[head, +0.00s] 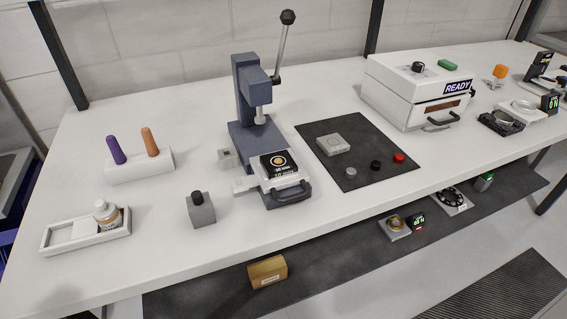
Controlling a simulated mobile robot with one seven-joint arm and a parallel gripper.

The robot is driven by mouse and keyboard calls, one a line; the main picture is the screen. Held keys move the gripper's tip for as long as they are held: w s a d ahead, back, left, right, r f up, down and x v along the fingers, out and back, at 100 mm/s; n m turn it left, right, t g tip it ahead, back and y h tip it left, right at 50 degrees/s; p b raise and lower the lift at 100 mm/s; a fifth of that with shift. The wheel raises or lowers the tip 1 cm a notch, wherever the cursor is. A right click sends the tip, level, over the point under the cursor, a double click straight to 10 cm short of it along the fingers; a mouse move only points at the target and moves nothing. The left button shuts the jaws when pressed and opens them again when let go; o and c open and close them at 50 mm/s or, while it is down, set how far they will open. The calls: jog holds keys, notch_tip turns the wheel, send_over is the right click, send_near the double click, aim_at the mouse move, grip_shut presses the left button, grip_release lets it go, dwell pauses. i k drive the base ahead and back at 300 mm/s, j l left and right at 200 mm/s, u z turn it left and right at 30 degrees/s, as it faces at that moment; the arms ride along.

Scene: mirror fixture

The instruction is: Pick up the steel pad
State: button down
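No object carries a readable "steel pad" label, so I cannot tell for certain which one it is. A flat light-grey block (333,145) with a faint round mark on top lies on the dark mat (338,176). A small grey block (227,159) sits left of the press base. A grey block with a black knob on top (202,210) stands near the table's front, left of the press. Small round pieces lie along the mat's front edge: grey (351,173), black (376,165) and red (399,158). My gripper is not in view.
A blue-grey lever press (246,92) stands mid-table, with a black labelled plate (278,165) on its handled slide. A stand (140,168) with purple and orange handles and a bottle tray (62,243) are left. A white "READY" box (404,92) is right.

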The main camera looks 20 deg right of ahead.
aim_at(350, 172)
jog(key=k+l+z, duration=0.1)
jog(key=z, duration=0.3)
jog(key=k+l+z, duration=0.1)
jog(key=z, duration=0.3)
jog(key=l+z, duration=0.2)
jog(key=z, duration=0.2)
jog(key=i, duration=0.45)
